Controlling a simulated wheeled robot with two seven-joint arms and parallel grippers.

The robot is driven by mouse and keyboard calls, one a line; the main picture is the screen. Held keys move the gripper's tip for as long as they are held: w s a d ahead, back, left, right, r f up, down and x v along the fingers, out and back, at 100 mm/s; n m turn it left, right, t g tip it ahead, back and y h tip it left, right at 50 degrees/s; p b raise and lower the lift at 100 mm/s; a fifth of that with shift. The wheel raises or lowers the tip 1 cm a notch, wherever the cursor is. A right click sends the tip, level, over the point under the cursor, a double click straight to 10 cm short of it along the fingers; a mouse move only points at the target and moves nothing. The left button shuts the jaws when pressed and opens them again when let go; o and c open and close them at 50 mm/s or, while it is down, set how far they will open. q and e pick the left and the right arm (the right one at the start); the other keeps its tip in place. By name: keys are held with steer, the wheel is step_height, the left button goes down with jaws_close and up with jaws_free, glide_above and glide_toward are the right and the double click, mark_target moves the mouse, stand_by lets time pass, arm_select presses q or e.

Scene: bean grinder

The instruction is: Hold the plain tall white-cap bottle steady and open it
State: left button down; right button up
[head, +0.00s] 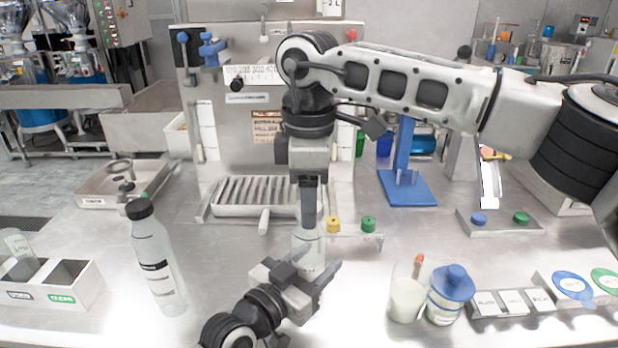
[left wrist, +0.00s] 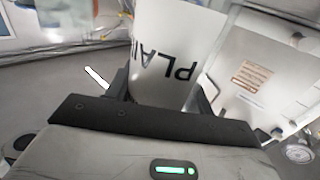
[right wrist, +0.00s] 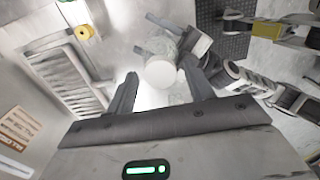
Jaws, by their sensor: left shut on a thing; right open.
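The plain bottle (head: 307,256) stands at the middle of the bench, mostly clear, its upper part behind my right fingers in the head view. Its white label reading "PLAI…" (left wrist: 178,50) fills the middle of the left wrist view. My left gripper (head: 311,277) is shut around the bottle's body, low down. My right gripper (head: 308,212) points straight down over the bottle and is open. In the right wrist view the round white cap (right wrist: 160,72) lies between the open fingertips, with a gap on the left; contact on the right is unclear.
A black-capped bottle (head: 157,258) stands to the left. A white jar (head: 407,298) and a blue-topped jar (head: 447,298) stand to the right. A slatted tray (head: 265,195) and yellow (head: 333,225) and green (head: 368,224) knobs are behind. A labelled bin (head: 70,290) is far left.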

steer(key=c, duration=1)
steer(key=shift+c, duration=0.2)
